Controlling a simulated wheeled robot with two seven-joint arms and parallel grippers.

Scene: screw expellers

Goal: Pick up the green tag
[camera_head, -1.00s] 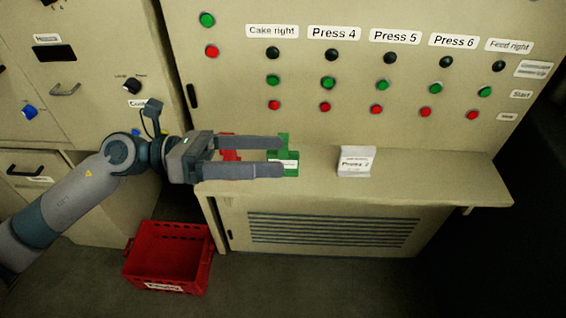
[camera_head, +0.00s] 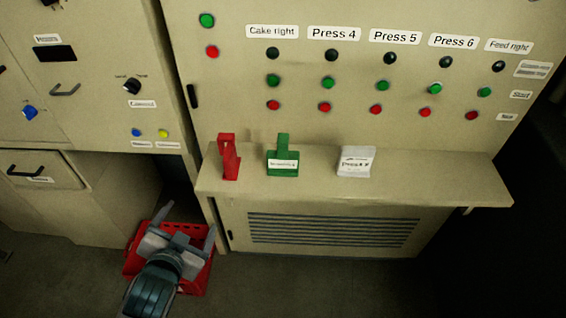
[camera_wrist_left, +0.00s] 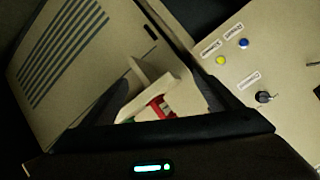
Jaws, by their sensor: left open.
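The green tag (camera_head: 284,165) stands upright on the shelf, a white label on its front. It stands between a red tag (camera_head: 229,160) on its left and a white tag (camera_head: 356,162) on its right. My left gripper (camera_head: 188,221) is open, low on the left, over the red crate and well apart from the green tag. No object shows between its fingers. In the left wrist view a small red shape (camera_wrist_left: 160,105) shows past a beige edge; I cannot tell clearly what it is. My right gripper is not in view.
The beige shelf (camera_head: 430,180) juts out below a panel of buttons (camera_head: 328,83). The red crate (camera_head: 200,270) stands on the floor, partly hidden by my arm. A cabinet with a drawer (camera_head: 40,170) is at the left. The shelf's right part is bare.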

